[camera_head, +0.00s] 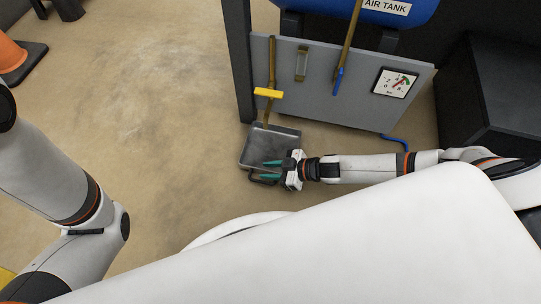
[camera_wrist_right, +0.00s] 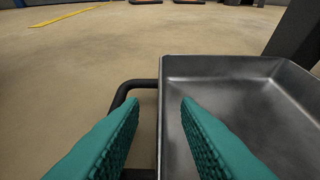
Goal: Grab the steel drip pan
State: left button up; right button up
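The steel drip pan (camera_head: 258,148) is a shallow grey square tray on the floor, in front of the grey panel. It also fills the right side of the right wrist view (camera_wrist_right: 235,100). Its black loop handle (camera_wrist_right: 125,92) sticks out from the pan's left wall there. My right gripper (camera_head: 272,170) is at the pan's handle side, with its teal fingers apart. In the right wrist view, the gripper (camera_wrist_right: 160,105) has one finger over the handle and the other over the pan's inside; the pan's wall shows between them. Contact cannot be told. My left gripper is out of view.
The grey panel (camera_head: 330,98) under the blue air tank (camera_head: 375,10) stands behind the pan, with a yellow-headed tool (camera_head: 268,93) and a gauge (camera_head: 394,82) on it. A dark post (camera_head: 240,60) rises behind the pan. An orange cone (camera_head: 10,55) is far left. Floor left of the pan is clear.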

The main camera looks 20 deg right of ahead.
jog(key=shift+w+a, duration=0.15)
jog(key=shift+a, duration=0.05)
grip_shut()
dwell(0.3)
